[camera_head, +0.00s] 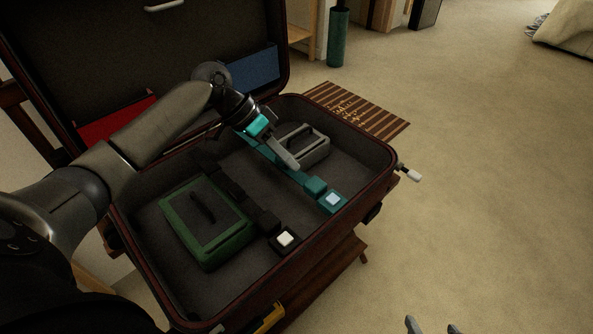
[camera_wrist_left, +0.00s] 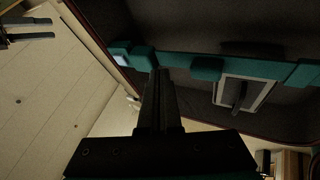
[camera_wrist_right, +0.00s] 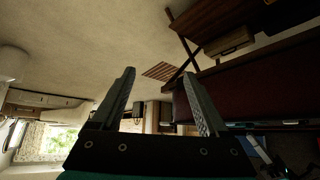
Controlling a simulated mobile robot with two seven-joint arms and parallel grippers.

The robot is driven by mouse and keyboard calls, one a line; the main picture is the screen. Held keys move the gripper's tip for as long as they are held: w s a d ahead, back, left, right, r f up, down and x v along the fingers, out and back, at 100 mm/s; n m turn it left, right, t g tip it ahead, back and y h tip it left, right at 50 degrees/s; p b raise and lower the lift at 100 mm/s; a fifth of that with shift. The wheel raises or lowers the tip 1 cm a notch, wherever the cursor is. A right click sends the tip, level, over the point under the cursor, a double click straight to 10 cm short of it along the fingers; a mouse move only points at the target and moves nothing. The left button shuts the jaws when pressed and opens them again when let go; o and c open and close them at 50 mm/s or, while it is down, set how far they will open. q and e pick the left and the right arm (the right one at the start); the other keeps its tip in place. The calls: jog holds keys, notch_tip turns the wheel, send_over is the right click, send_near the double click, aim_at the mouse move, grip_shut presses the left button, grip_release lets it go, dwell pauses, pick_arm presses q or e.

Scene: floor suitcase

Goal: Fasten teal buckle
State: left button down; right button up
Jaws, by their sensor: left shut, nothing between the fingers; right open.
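I cannot tell whether the two are latched. The buckle also shows at the upper left of the left wrist view (camera_wrist_left: 121,56). My left gripper (camera_head: 292,163) is shut and empty, pointing down by the strap, short of the block. Its fingers reach toward the block in the left wrist view (camera_wrist_left: 160,76). My right gripper (camera_head: 433,325) is open and empty outside the suitcase.
The suitcase (camera_head: 392,160) stands on a wooden rack, lid open at the back. Inside are the grey case (camera_head: 317,152), a green case (camera_head: 205,240) and a dark strap with a white-button buckle (camera_head: 285,239). Open floor lies to the right.

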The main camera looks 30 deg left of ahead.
aim_at(297, 179)
pick_arm(q)
jog(key=shift+b+x, duration=0.5)
jog(key=shift+x, duration=0.6)
jog(key=shift+d+f, duration=0.25)
jog(key=shift+f, duration=0.15)
pick_arm(e)
jog(key=shift+w+a+r+t+y, duration=0.1)
jog(key=shift+w+a+t+y, duration=0.35)
jog(key=shift+a+t, duration=0.35)
jog(key=shift+w+a+r+t+y, duration=0.1)
jog(key=shift+w+a+t+y, duration=0.25)
jog(key=shift+w+a+t, duration=0.4)
jog(key=shift+s+a, duration=0.15)
jog(key=shift+s, duration=0.05)
